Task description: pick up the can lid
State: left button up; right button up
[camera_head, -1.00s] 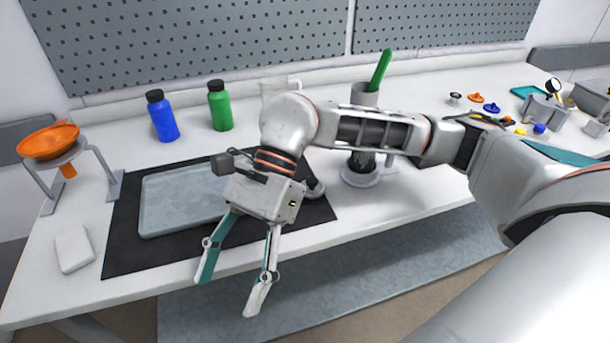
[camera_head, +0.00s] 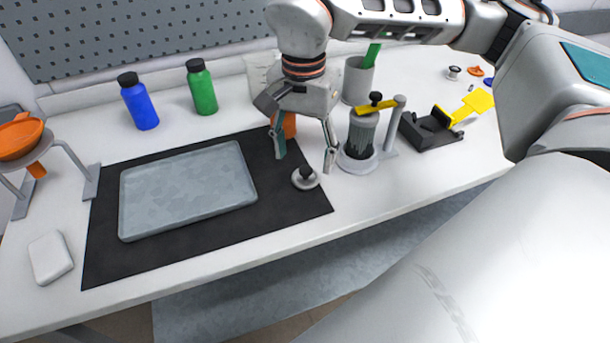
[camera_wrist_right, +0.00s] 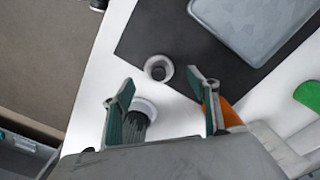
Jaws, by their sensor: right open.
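The can lid (camera_head: 306,180) looks like a small round grey disc with a dark knob on top. It lies at the right edge of the black mat, and in the right wrist view it is the round piece (camera_wrist_right: 158,68) just beyond the fingertips. My right gripper (camera_head: 305,158) is open and empty, pointing down above and slightly behind the lid. Its two fingers are spread apart in the right wrist view (camera_wrist_right: 160,86), with the lid lying ahead of the gap between them. The gripper does not appear to touch it. My left gripper is not in view.
A grey tray (camera_head: 190,190) lies on the black mat (camera_head: 290,215). A dark cylinder on a white stand (camera_head: 360,150) is close right of the gripper. An orange object (camera_head: 290,125) shows behind the fingers. Blue (camera_head: 140,105) and green (camera_head: 202,90) bottles stand behind.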

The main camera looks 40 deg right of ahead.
aim_at(306, 169)
jog(key=f, duration=0.3)
jog(key=shift+s+d+f, duration=0.1)
jog(key=shift+d+f, duration=0.1)
jog(key=shift+f, duration=0.6)
jog(key=c, duration=0.9)
jog(key=shift+r, duration=0.2)
